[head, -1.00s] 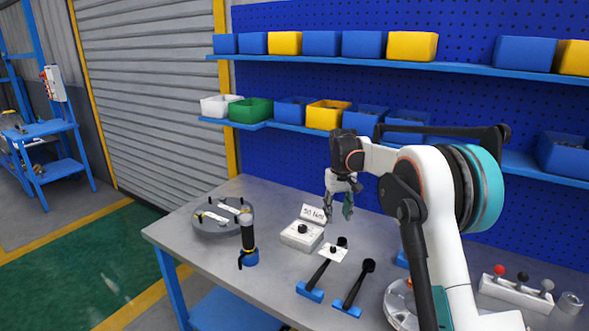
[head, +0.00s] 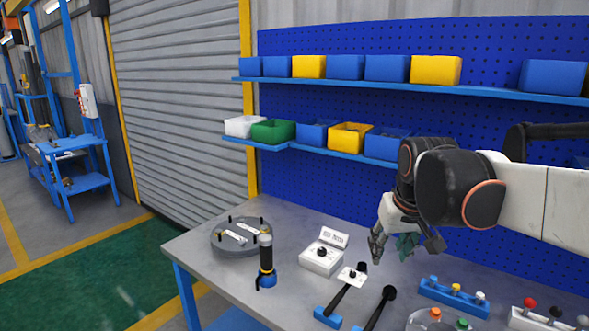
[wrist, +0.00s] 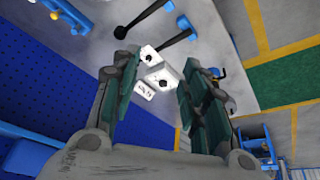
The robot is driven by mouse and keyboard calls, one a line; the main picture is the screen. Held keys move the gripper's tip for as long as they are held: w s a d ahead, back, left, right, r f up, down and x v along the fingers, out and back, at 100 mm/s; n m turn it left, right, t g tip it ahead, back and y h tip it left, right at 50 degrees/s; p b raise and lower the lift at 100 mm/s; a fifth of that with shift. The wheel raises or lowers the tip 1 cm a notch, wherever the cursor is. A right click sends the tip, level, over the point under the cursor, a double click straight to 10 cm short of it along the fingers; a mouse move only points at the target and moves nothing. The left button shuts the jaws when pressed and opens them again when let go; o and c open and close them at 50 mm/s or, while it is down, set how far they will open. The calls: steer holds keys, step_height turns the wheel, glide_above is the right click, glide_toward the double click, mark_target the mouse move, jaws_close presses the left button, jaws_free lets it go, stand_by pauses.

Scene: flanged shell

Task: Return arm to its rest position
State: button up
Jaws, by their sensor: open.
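My gripper (head: 392,246) hangs above the right part of the grey workbench (head: 215,278) in the head view, clear of the bench top. Its fingers are apart with nothing between them, as the wrist view (wrist: 157,95) shows. My black and white arm comes in from the right edge of the head view. Below the gripper in the wrist view lie a white box with a black knob (wrist: 163,80) and a small sign. The same white box (head: 321,258) stands on the bench left of the gripper in the head view.
A grey flanged disc (head: 241,237) and a blue-black tool (head: 266,265) stand at the bench's left. Black-handled tools (head: 342,300) lie near the front. A blue rack with coloured knobs (head: 454,297) is below the arm. Bin shelves (head: 310,151) line the blue pegboard behind.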

steer(key=s+f+t, duration=0.1)
steer(key=s+f, duration=0.3)
steer(key=s, duration=0.5)
steer(key=s+f+t, duration=0.1)
steer(key=s+f, duration=0.3)
steer(key=s, duration=0.5)
steer(key=shift+s+m+t, duration=0.3)
steer(key=shift+s+t, duration=0.1)
